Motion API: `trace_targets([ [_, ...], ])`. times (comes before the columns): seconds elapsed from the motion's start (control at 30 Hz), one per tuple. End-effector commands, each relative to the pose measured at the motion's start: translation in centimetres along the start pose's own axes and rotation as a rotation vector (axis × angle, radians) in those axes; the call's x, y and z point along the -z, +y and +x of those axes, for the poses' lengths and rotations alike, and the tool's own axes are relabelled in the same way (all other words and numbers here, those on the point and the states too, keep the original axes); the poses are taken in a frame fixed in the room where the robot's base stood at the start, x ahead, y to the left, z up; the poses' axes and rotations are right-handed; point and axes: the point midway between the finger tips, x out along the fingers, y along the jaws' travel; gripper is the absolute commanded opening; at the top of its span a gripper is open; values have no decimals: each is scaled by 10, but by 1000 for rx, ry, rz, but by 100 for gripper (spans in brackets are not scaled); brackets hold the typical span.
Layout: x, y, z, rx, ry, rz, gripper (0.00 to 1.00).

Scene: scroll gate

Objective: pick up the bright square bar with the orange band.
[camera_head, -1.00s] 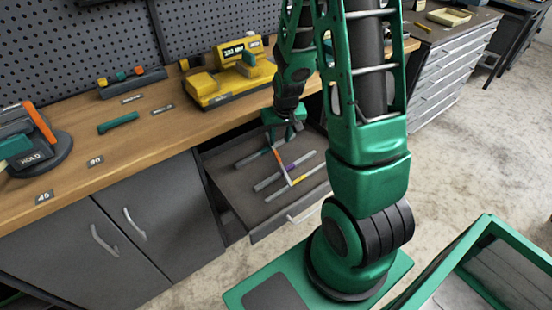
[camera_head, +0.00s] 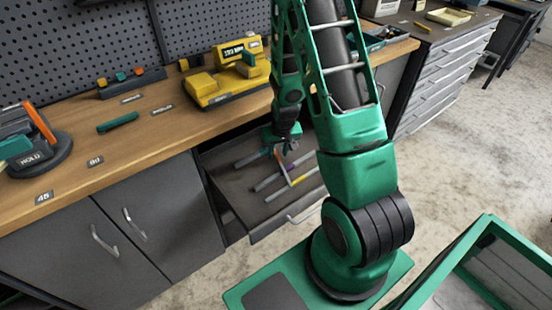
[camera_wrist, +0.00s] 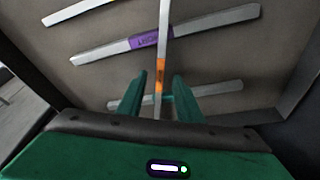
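The bright square bar with the orange band (camera_wrist: 163,35) lies across the other bars in the open drawer (camera_head: 226,178). In the head view the bar (camera_head: 284,170) runs from under my gripper toward the drawer front. My gripper (camera_head: 283,145) is low over the back part of the drawer. In the wrist view my gripper (camera_wrist: 160,76) is open, with a finger on each side of the bar near the orange band. Gaps show between the bar and both fingers. Whether the fingers are down to the bar's height is hard to tell.
Grey bars with a purple band (camera_wrist: 148,41), a yellow band (camera_wrist: 195,22) and a teal band (camera_wrist: 205,91) lie beneath the bright bar. Drawer walls surround them. The wooden worktop (camera_head: 135,138) overhangs behind, with a yellow device (camera_head: 215,88) on it.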

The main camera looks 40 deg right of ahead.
Motion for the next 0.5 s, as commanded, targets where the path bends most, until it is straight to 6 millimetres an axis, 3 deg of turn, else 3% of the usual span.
trace_targets([
  [0.13, 0, 0, 12, 0, -1, 0, 32],
  [0.43, 0, 0, 14, 0, 0, 0, 32],
  [0.5, 0, 0, 14, 0, 0, 0, 16],
])
